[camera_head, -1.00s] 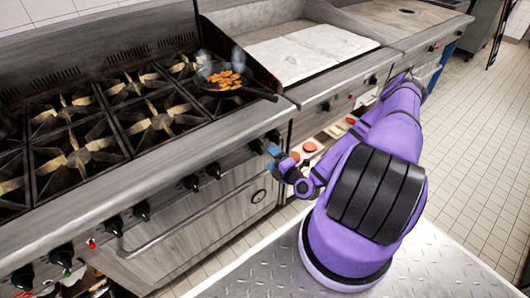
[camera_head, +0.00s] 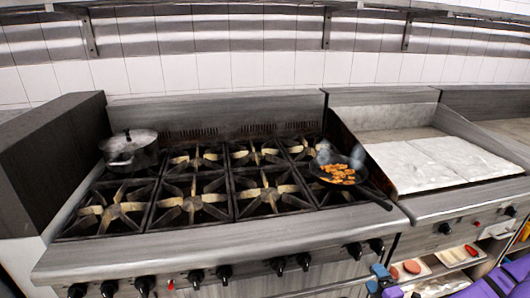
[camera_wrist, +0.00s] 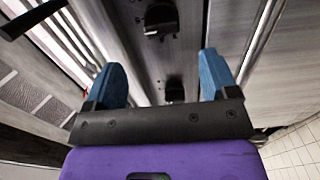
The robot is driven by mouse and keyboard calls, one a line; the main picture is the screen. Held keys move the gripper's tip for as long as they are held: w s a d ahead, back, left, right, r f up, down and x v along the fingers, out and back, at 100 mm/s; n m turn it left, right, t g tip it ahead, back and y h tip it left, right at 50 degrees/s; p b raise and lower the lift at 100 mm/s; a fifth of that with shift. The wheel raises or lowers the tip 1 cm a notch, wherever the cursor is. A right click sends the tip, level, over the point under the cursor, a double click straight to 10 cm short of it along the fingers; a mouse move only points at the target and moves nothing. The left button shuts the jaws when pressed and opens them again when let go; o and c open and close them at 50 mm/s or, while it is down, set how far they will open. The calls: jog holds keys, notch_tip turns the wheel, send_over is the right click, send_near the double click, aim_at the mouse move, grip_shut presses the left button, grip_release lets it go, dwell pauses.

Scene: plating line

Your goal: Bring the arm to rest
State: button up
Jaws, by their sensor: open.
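My gripper (camera_wrist: 165,85) is open and empty in the wrist view, its two blue fingers spread wide apart. Behind the gap is the stove's metal front with black knobs (camera_wrist: 162,18). In the head view the gripper's blue fingertips (camera_head: 380,278) show at the bottom edge, in front of the stove's right end. Part of my purple arm shows at the bottom right corner. The rest of the arm is out of the picture.
A lidded pot (camera_head: 130,158) stands at the left. A flat griddle (camera_head: 425,163) is on the right. Trays with patties (camera_head: 411,267) lie below it.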

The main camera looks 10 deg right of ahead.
jog(key=a+r+n+g+y, duration=0.4)
jog(key=r+n+g, duration=0.1)
jog(key=r+n, duration=0.55)
jog(key=a+r+n+g+y, duration=0.3)
jog(key=r+n+g+y, duration=0.25)
jog(key=r+n, duration=0.45)
jog(key=a+r+n+g+y, duration=0.4)
jog(key=r+n+g, duration=0.2)
jog(key=r+n, duration=0.45)
jog(key=s+a+r+n+t+h, duration=0.1)
jog(key=s+r+n+t+h, duration=0.1)
jog(key=s+r+n+h, duration=0.5)
jog(key=s+a+r+n+t+h, duration=0.1)
jog(key=s+r+n+h, duration=0.6)
jog(key=r+n, duration=0.8)
jog(key=shift+s+a+r+n+t, duration=0.15)
jog(key=shift+s+a+n+t, duration=0.2)
jog(key=shift+s, duration=1.05)
